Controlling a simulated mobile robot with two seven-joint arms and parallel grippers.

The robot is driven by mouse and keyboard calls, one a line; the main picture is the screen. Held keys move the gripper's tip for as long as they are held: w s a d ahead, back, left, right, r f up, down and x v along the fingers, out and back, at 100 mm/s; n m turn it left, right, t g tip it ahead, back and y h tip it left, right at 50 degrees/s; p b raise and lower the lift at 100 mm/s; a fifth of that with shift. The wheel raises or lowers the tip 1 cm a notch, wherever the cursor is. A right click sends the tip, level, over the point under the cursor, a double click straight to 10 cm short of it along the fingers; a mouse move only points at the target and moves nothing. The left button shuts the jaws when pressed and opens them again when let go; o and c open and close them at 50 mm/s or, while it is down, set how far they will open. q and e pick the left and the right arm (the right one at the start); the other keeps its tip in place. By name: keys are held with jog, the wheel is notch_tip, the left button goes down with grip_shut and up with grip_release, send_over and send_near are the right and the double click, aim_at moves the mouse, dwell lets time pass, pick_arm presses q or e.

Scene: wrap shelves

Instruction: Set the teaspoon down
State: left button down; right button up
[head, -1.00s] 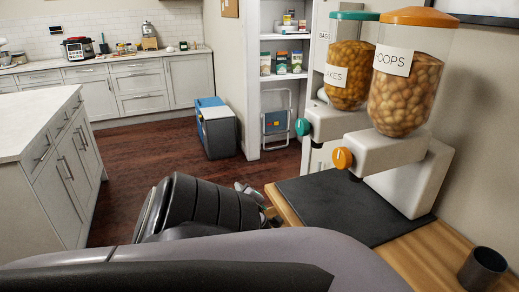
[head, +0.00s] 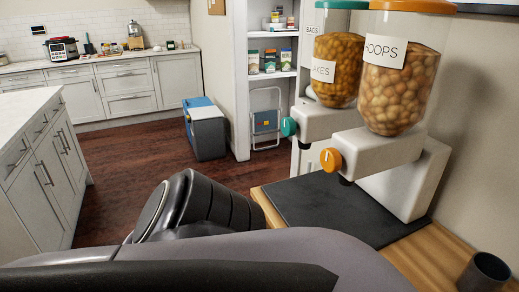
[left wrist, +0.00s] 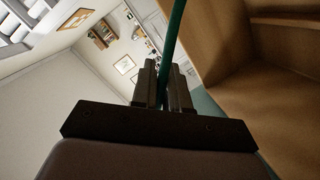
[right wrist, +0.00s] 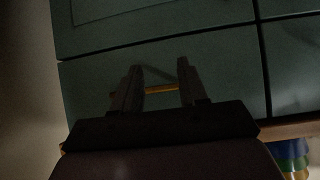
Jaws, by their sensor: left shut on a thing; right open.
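In the left wrist view my left gripper (left wrist: 165,75) is shut on a thin green rod (left wrist: 174,35), which runs up out of the picture. Its ends are out of sight, so I cannot tell whether it is the teaspoon. No spoon bowl shows in any view. In the right wrist view my right gripper (right wrist: 160,80) is open. A thin brass-coloured bar (right wrist: 161,88), like a drawer handle, shows between its fingers, in front of a dark green panelled front (right wrist: 210,50). I cannot tell whether they touch. Neither gripper's fingers show in the head view.
A wooden counter (head: 432,250) carries a dark mat (head: 310,200), two cereal dispensers (head: 400,85) and a dark cup (head: 484,270). A blue-grey cooler (head: 206,130) stands on the floor. A white island (head: 45,160) is at the left. Wood (left wrist: 270,95) is close beside the left gripper.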

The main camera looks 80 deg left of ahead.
pick_arm(q)
jog(key=shift+s, duration=0.1)
jog(key=shift+f+b, duration=0.65)
jog(key=shift+b, duration=0.2)
jog(key=c, duration=1.1)
grip_release()
jog(key=shift+r, duration=0.1)
